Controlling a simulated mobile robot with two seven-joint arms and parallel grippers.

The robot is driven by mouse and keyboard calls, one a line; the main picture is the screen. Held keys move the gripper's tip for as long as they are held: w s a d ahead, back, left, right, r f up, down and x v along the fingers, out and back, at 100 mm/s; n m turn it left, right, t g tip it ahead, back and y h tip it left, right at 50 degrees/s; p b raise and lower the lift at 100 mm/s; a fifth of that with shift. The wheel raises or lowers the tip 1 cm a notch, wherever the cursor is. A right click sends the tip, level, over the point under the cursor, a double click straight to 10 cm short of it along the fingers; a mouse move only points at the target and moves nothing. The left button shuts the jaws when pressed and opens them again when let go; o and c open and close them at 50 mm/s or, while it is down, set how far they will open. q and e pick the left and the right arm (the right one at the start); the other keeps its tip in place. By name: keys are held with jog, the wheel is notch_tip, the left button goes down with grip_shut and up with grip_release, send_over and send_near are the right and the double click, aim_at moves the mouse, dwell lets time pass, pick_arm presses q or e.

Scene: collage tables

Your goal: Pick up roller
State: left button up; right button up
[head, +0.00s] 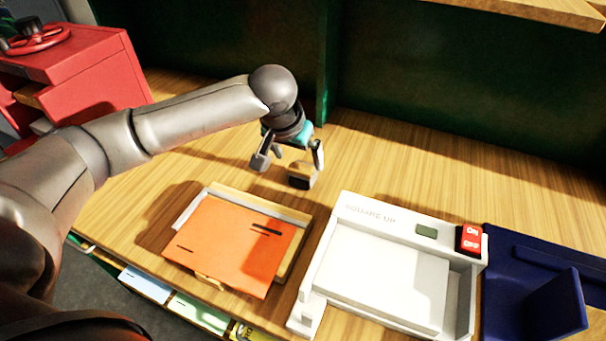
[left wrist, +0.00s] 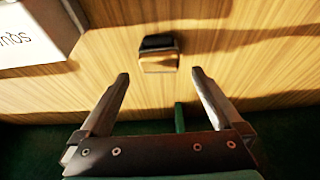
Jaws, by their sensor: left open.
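The roller looks to be the small block with a black part and a pale wooden part (head: 301,178) on the wooden table, behind the gap between the orange sheet and the white machine. In the left wrist view the roller (left wrist: 159,56) lies just beyond the fingertips, roughly centred between them. My left gripper (head: 290,157) hangs over the table close to the roller, fingers apart and nothing between them. The open fingers also show in the left wrist view (left wrist: 160,76). I cannot tell the exact height gap. My right gripper is not in view.
An orange sheet (head: 232,245) lies on a wooden tray at front left. A white machine (head: 340,285) with a red switch (head: 470,240) stands to the right, then a dark blue holder (head: 510,290). A red cabinet (head: 80,75) is at far left. A green wall (head: 440,95) stands behind.

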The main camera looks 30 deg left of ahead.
aim_at(302, 164)
pick_arm(q)
jog(key=b+x, duration=0.1)
jog(key=x, duration=0.4)
jog(key=shift+w+f, duration=0.25)
jog(key=shift+w, duration=0.05)
jog(key=c, duration=1.2)
jog(key=shift+r, duration=0.1)
